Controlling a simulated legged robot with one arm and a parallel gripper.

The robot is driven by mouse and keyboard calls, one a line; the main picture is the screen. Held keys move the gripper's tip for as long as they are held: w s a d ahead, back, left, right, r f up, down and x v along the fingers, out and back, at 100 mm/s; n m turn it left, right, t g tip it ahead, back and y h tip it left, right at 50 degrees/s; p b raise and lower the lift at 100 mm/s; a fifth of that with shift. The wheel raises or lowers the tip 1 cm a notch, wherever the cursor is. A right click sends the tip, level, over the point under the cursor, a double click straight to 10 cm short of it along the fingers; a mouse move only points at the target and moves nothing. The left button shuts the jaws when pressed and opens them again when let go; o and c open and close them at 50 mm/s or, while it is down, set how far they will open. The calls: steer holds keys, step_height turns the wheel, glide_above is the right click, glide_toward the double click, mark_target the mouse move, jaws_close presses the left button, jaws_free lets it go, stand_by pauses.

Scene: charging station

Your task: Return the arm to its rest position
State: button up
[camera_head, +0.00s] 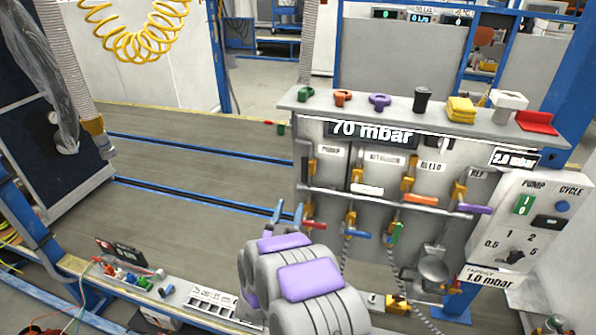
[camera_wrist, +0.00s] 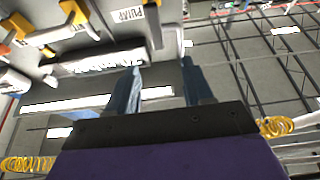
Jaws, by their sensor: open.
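My gripper (camera_head: 288,214) is raised in front of the charging station panel (camera_head: 325,195), near its left edge in the head view. My grey and purple arm rises from the bottom middle of that view. In the wrist view my gripper (camera_wrist: 162,88) shows two blue-grey fingers set apart, with nothing between them. The wrist camera looks upward, with the panel at the upper left and the ceiling beyond. I cannot tell from the head view whether a finger touches the panel's valves.
A shelf (camera_head: 400,107) with coloured knobs tops the panel. Valves with coloured handles, such as an orange handle (camera_head: 421,199), stick out. A control box (camera_head: 530,230) stands at the right. A low strip of connectors (camera_head: 210,300) runs along the front. The grey bench (camera_head: 190,220) at left is mostly clear.

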steer(key=s+d+g+y+b, duration=0.1)
steer(key=s+d+g+b, duration=0.2)
steer(key=s+d+g, duration=0.4)
steer(key=s+d+f+n+g+y+b, duration=0.1)
steer(key=s+d+g+b, duration=0.2)
steer(key=s, duration=2.1)
steer(key=s+d+f+g+y+b, duration=0.1)
steer(key=s+d+g+y+b, duration=0.1)
steer(key=s+d+g, duration=1)
steer(key=s+g+b, duration=0.1)
steer(key=s, duration=0.2)
steer(key=shift+s+d+f+n+g, duration=0.2)
steer(key=shift+s+f+n+g, duration=0.05)
steer(key=shift+n+g, duration=0.15)
